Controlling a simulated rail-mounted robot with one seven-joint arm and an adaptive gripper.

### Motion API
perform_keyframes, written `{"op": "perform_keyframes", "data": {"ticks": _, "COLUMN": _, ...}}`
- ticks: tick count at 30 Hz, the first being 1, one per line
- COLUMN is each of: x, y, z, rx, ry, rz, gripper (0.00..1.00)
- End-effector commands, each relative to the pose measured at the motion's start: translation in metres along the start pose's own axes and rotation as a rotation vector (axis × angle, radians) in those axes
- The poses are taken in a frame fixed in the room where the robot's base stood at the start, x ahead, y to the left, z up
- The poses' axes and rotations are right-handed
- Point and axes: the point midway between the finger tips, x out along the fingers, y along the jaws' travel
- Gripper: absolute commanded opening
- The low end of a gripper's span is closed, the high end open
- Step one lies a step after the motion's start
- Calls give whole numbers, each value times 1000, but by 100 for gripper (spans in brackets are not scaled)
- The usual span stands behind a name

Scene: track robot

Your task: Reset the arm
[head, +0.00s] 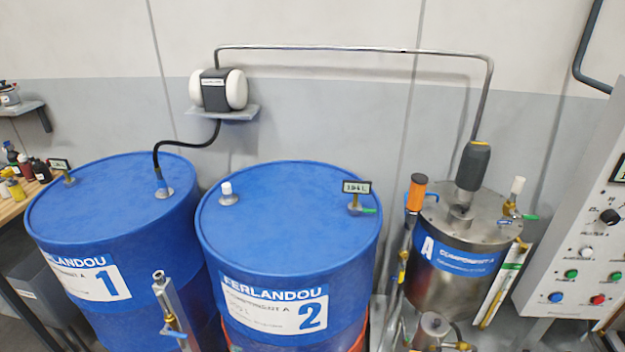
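My arm and my gripper do not show in the head view, so its pose and finger state are hidden. The view holds two blue drums and a steel tank in front of a grey wall. Drum 1 (120,205) stands at the left with a black hose fitted in its top. Drum 2 (290,215) stands in the middle, with a white cap (227,189) and a small display (357,187) on its lid. The steel tank (455,285) with a blue "A" label stands to the right.
A metal pipe (350,49) runs along the wall to the tank's grey-handled fitting (473,167). A pump (217,90) sits on a wall shelf. An upright metal piece with a blue lever (172,310) stands before the drums. A control panel (585,245) is at right, bottles (40,170) at left.

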Motion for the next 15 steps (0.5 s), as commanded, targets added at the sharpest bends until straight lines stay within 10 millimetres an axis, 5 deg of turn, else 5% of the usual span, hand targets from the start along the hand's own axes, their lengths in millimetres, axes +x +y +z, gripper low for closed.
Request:
{"op": "perform_keyframes", "data": {"ticks": 3, "x": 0, "y": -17, "z": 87, "rx": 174, "ry": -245, "rz": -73, "gripper": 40}}
{"op": "perform_keyframes", "data": {"ticks": 8, "x": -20, "y": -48, "z": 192, "rx": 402, "ry": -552, "rz": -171, "gripper": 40}}
{"op": "perform_keyframes", "data": {"ticks": 15, "x": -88, "y": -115, "z": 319, "rx": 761, "ry": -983, "rz": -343, "gripper": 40}}
